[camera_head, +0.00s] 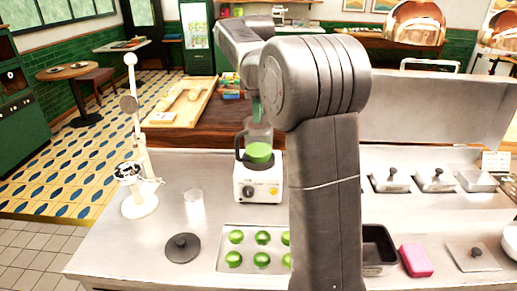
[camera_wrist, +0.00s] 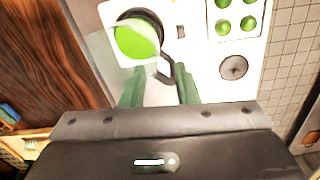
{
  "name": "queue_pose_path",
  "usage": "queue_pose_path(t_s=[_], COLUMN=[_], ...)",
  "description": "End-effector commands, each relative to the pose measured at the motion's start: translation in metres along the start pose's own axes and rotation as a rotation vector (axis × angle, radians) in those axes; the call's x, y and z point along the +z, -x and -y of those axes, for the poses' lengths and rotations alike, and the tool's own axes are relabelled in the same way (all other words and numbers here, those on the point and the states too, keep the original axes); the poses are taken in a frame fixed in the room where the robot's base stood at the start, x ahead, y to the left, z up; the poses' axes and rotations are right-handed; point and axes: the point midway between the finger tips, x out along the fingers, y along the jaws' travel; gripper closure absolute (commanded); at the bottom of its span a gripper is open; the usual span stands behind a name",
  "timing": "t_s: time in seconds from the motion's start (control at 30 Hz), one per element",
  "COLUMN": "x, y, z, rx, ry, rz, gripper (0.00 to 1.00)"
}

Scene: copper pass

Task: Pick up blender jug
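The blender jug (camera_head: 258,152), clear with green contents and a dark handle, stands upright on the white blender base (camera_head: 258,187) on the steel counter. In the wrist view the jug (camera_wrist: 137,40) is seen from above, with its dark handle (camera_wrist: 166,70) pointing towards my gripper. My gripper (camera_wrist: 160,75) has its two green fingers apart, one on each side of the handle in the picture; nothing is held. I cannot tell how far above the handle the fingertips are. In the head view my arm hides most of the gripper; a green finger (camera_head: 256,108) shows above the jug.
A tray of green rounds (camera_head: 228,272) and a dark round lid (camera_head: 182,248) lie in front of the blender. A glass (camera_head: 193,205) and a white stand (camera_head: 136,150) are to the left. A wooden board (camera_head: 183,103) lies behind. A pink block (camera_head: 416,260) is at right.

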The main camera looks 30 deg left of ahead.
Motion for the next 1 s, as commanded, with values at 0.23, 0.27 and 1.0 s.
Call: queue_pose_path(t_s=[0.23,0.27,1.0], x=[0.0,0.0,-0.003], y=[-0.04,-0.042,-0.098], z=[0.0,0.0,-0.005], rx=[-0.002,-0.001,0.001], ry=[0.0,0.0,0.0], rz=[0.001,0.001,-0.001], gripper=[0.72,0.72,0.72])
